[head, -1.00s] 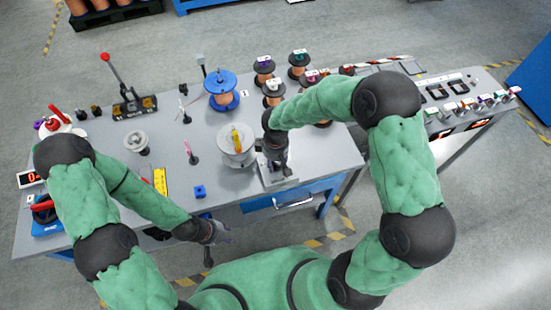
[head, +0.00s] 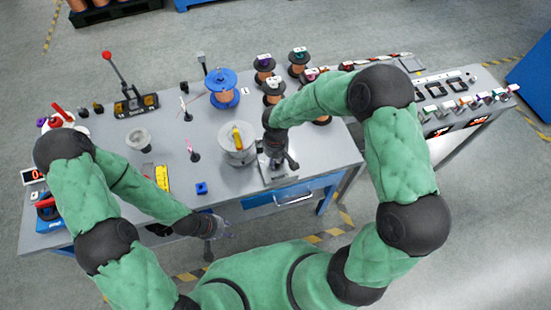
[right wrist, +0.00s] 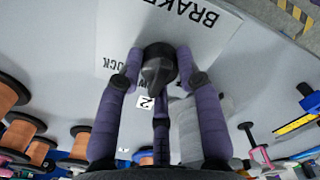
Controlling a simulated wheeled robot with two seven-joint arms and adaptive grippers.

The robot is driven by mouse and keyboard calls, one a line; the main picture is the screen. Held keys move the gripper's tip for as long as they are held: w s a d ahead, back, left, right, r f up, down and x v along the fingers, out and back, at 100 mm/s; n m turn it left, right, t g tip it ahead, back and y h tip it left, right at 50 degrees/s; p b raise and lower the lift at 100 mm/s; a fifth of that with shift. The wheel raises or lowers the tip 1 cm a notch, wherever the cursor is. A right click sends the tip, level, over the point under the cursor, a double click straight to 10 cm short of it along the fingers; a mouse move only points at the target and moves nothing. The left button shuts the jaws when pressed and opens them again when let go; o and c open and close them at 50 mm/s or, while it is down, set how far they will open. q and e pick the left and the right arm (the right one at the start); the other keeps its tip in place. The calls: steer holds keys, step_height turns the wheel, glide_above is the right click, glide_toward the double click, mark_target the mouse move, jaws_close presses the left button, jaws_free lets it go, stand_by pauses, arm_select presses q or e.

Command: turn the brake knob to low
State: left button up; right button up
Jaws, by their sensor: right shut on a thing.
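The brake knob (right wrist: 158,72) is black and stands on a pale plate (right wrist: 115,35) lettered BRAKE, upside down in the right wrist view. Parts of smaller labels show beside the knob; the gripper hides the rest, and I cannot read its setting surely. My right gripper (head: 278,166) is shut on the knob, with purple fingers on both sides of it. In the head view it is at the table's front right, over the plate, and hides the knob. My left gripper (head: 216,227) hangs by the table's front edge, away from the knob; its fingers are too small to judge.
A grey cylinder with a yellow part (head: 238,145) stands just left of my right gripper. A blue spool (head: 222,88) and several copper spools stand behind. A small blue block (head: 201,188) and a yellow tag (head: 162,178) lie nearer the front.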

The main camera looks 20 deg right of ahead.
steer(key=o, duration=1.1)
steer(key=shift+o, duration=0.2)
steer(key=shift+r, duration=0.5)
step_height(320, 180, up, 11)
steer(key=shift+s+f, duration=0.1)
